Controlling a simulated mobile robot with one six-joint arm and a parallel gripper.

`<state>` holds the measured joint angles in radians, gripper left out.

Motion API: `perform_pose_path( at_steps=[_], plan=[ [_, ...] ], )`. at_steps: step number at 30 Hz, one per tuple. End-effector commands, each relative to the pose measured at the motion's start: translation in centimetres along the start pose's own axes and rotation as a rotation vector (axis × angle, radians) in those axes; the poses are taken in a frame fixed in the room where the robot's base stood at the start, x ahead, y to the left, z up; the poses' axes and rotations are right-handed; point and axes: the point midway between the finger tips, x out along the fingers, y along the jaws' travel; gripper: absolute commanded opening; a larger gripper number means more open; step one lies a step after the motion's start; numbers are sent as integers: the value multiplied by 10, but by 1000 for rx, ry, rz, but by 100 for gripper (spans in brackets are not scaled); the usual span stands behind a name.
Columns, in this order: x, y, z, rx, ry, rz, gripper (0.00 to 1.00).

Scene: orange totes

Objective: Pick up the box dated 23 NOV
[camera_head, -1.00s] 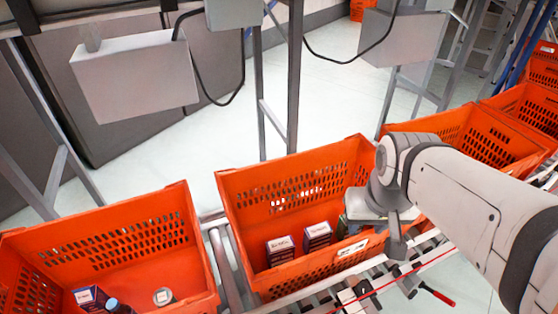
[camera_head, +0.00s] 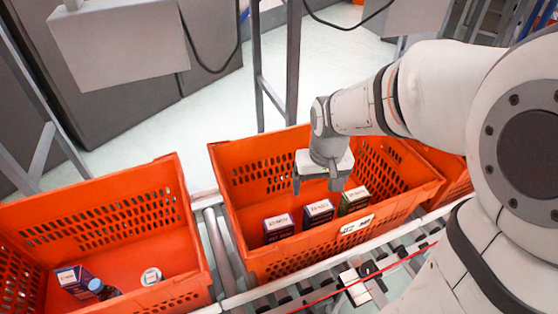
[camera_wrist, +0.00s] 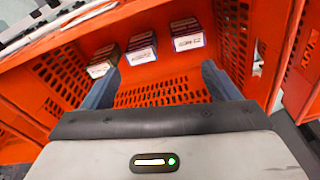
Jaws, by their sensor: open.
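Three small boxes stand in a row in the middle orange tote (camera_head: 300,262): a purple-blue one at left (camera_head: 278,228), a dark blue one in the middle (camera_head: 318,213) and a green one at right (camera_head: 353,200). All have white printed tops; the dates are too small to read. In the wrist view they appear as the purple-blue box (camera_wrist: 187,34), the middle box (camera_wrist: 142,50) and the green box (camera_wrist: 103,62). My gripper (camera_head: 318,187) is open and empty, pointing down above the tote, behind the boxes. It also shows in the wrist view (camera_wrist: 158,90).
The left tote (camera_head: 100,225) holds a blue box (camera_head: 75,279), a dark bottle (camera_head: 103,289) and a white-topped round item (camera_head: 151,277). The totes stand on a roller conveyor (camera_head: 390,268). Tote walls surround the boxes; the floor behind them is clear.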

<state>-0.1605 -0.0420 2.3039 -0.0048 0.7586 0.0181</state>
Motion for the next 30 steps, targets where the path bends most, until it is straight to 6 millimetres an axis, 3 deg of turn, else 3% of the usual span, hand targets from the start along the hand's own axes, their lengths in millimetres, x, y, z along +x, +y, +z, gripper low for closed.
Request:
perform_pose_path(
  at_steps=[1,3,6,9,12,16,30],
  plan=[
    [44,-9,-10,-24,-23,-3,86],
    [84,-20,-24,-52,-42,-6,92],
    [140,-38,-41,-90,-68,-9,100],
    [189,-54,-53,-123,-91,-10,100],
    [226,-66,-60,-148,-105,-11,100],
    [254,-76,-64,-166,-117,-12,100],
    [302,-79,-60,-172,-122,-12,100]
  ],
)
